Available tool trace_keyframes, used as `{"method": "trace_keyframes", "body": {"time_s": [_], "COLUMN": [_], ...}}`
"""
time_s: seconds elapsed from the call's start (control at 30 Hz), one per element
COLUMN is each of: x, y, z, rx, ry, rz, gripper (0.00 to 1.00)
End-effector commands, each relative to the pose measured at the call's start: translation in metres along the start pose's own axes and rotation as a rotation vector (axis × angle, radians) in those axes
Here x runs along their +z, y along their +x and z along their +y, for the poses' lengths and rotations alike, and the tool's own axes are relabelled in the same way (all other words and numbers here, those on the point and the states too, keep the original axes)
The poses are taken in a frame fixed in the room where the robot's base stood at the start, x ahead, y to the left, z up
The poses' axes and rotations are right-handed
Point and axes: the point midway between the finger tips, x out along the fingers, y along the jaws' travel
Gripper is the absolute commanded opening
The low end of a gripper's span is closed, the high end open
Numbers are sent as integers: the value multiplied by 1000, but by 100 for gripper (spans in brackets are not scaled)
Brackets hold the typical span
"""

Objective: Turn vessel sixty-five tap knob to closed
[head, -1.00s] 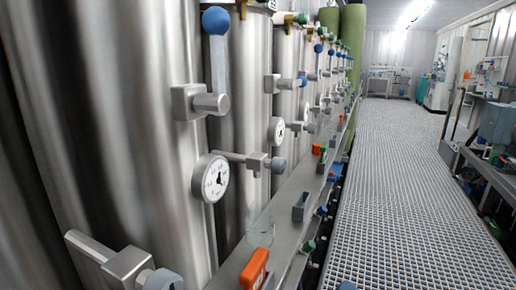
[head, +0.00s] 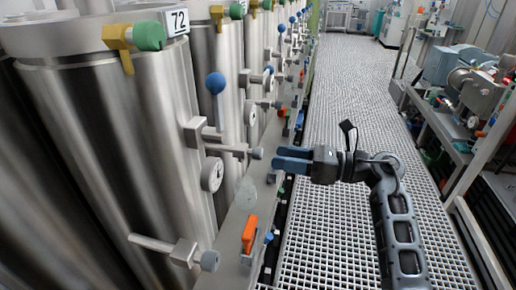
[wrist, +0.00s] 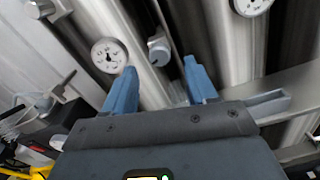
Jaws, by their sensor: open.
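My gripper (head: 280,160) is open and empty, with two blue fingers pointing left toward the row of steel vessels. Just left of its fingertips is a grey tap knob (head: 257,153) on a short stem, apart from the fingers. In the wrist view a grey round knob (wrist: 158,50) shows between and beyond the open fingers (wrist: 160,72). A dial gauge (wrist: 108,55) sits left of it. The nearest large vessel (head: 120,140) carries a label reading 72 (head: 175,21). I see no readable label sixty-five, so I cannot tell which knob belongs to it.
Another grey knob (head: 209,261) juts out low in front. The grated walkway (head: 325,80) is clear; equipment shelves (head: 440,110) line the right.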

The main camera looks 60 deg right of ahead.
Motion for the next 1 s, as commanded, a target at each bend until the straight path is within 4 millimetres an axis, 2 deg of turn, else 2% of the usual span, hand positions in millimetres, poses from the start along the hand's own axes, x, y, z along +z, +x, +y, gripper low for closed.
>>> {"method": "trace_keyframes", "body": {"time_s": [0.1, 0.33, 0.5, 0.73, 0.77, 1.0], "x": [2, 1, 0, 0, 0, 0], "y": [20, 50, 60, 60, 60, 60], "z": [1, 1, 1, 1, 1, 1], "rx": [4, 3, 1, 1, 1, 1], "ry": [1, 2, 2, 2, 2, 2], "rz": [-1, -2, -1, -2, -2, -2], "gripper": [57, 57, 57, 57, 56, 33]}}
